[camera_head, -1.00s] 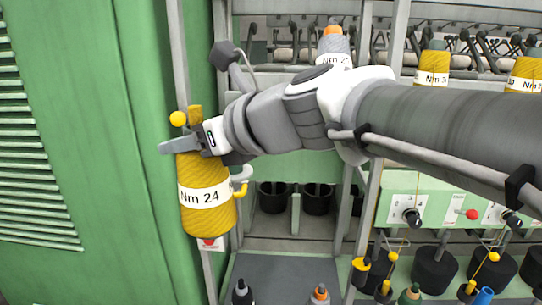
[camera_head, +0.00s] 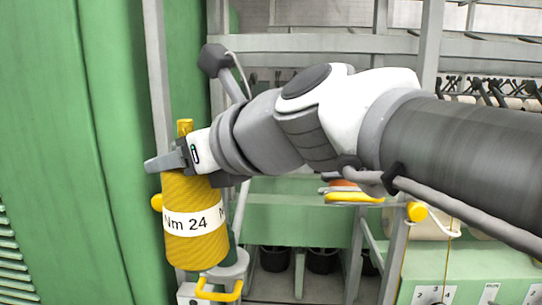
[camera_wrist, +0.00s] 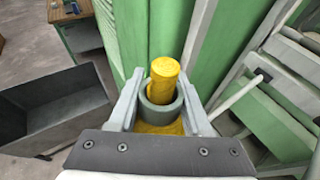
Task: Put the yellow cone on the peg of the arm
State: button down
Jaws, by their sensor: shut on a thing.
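The yellow cone (camera_head: 195,225), with a white "Nm 24" band, hangs upright below my gripper (camera_head: 168,160) in the head view. My gripper is shut around its top. In the wrist view, the fingers (camera_wrist: 163,100) flank a grey-green ring (camera_wrist: 160,105) with a yellow cylinder (camera_wrist: 165,72) standing up through it; I cannot tell whether this cylinder is a peg or part of the cone. A grey arm (camera_head: 235,265) with a yellow handle (camera_head: 222,292) shows beside the cone's lower right. Whether the cone touches it, I cannot tell.
A grey upright post (camera_head: 157,70) stands close behind the cone, with a green panel (camera_head: 60,150) to the left. Black pots (camera_head: 320,260) sit low behind. In the wrist view, an open dark box (camera_wrist: 55,105) lies to the left.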

jog(key=shift+w+b, duration=1.2)
jog(key=shift+w, duration=5.2)
notch_tip(320, 180, down, 10)
jog(key=b, duration=0.8)
jog(key=shift+d, duration=0.2)
jog(key=shift+c, duration=1.3)
grip_release()
jog(key=shift+d, duration=0.1)
